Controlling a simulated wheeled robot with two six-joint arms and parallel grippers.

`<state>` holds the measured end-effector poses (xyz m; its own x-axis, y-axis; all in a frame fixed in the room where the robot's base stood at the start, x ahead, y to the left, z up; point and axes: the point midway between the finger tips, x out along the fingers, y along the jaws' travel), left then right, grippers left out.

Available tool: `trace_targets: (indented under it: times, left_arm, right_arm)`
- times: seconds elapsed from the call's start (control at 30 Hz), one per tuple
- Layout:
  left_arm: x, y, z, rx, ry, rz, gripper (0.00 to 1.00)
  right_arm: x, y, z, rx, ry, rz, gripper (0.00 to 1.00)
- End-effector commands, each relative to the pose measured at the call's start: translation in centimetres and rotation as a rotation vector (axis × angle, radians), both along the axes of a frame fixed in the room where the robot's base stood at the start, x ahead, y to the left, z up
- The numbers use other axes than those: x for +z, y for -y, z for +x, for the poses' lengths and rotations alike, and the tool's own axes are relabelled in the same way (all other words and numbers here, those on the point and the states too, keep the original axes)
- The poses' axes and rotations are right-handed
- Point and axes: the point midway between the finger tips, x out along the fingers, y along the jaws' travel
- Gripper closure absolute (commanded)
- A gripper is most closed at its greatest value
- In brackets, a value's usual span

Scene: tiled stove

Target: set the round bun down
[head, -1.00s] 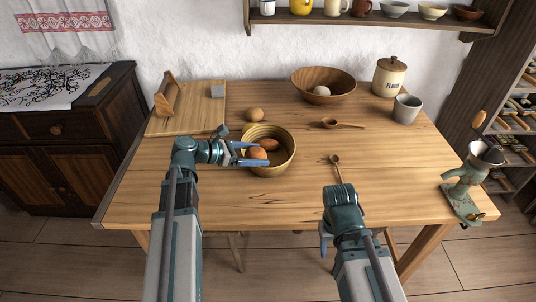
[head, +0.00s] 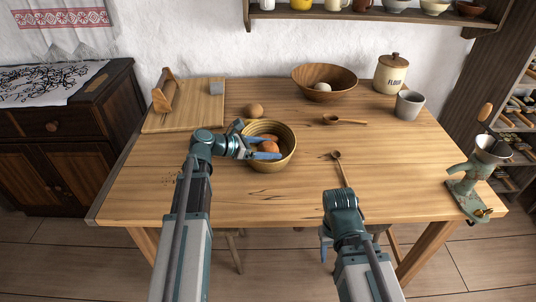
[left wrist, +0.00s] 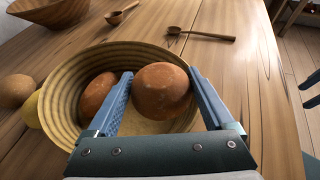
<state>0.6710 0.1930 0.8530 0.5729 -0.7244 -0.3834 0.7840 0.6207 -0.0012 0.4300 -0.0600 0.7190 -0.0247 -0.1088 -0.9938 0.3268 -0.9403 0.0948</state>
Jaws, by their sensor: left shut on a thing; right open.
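The round bun (left wrist: 161,90), reddish brown, is held between the two blue fingers of my left gripper (left wrist: 158,98) in the left wrist view. In the head view my left gripper (head: 266,147) reaches from the left into the straw-coloured coiled bowl (head: 285,160), whose rim also shows in the left wrist view (left wrist: 60,77). A second, longer brown bun (left wrist: 97,95) lies inside the bowl beside the held one. I cannot tell whether the held bun touches the bowl's floor. My right gripper (head: 324,243) is open, low at the table's front edge.
A light brown round thing (head: 254,110) stands on the table behind the bowl. A board (head: 190,118) lies at back left. A wooden bowl (head: 340,82), flour jar (head: 391,72), grey cup (head: 409,104), two spoons and a grinder (head: 470,180) stand right. The front middle is clear.

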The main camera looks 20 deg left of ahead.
Motion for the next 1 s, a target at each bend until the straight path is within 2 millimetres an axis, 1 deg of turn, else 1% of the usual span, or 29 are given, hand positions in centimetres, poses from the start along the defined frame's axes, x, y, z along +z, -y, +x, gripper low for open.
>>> trace_targets:
  times: [0.03,0.27,0.67,0.77,0.8,0.87,1.0]
  left_arm:
    - [-0.2,0.0,0.0,0.000,0.000,0.000,0.69]
    - [-0.1,0.0,0.0,0.000,0.000,0.000,0.69]
    - [-1.4,0.0,0.0,-0.001,-0.001,0.004,0.69]
    - [-1.4,0.0,0.0,-0.002,0.000,0.006,0.69]
    - [-1.4,-0.1,0.0,-0.002,-0.001,0.007,0.12]
    - [-1.4,-0.1,0.0,-0.001,0.000,0.008,0.01]
    - [-1.4,-0.1,0.0,0.000,0.001,0.009,0.00]
  right_arm:
    - [-0.2,0.0,0.0,0.000,0.000,0.000,0.50]
    - [-0.1,0.0,0.0,0.000,0.000,0.000,0.50]
    - [-1.3,0.0,0.0,0.000,0.000,0.000,0.50]
    - [-1.3,0.0,0.0,0.000,0.000,0.000,0.50]
    - [-1.3,0.0,0.0,0.000,0.000,0.000,0.50]
    - [-1.3,0.0,0.0,0.000,0.000,0.000,0.50]
    - [-1.3,0.0,0.0,0.000,0.000,0.000,0.50]
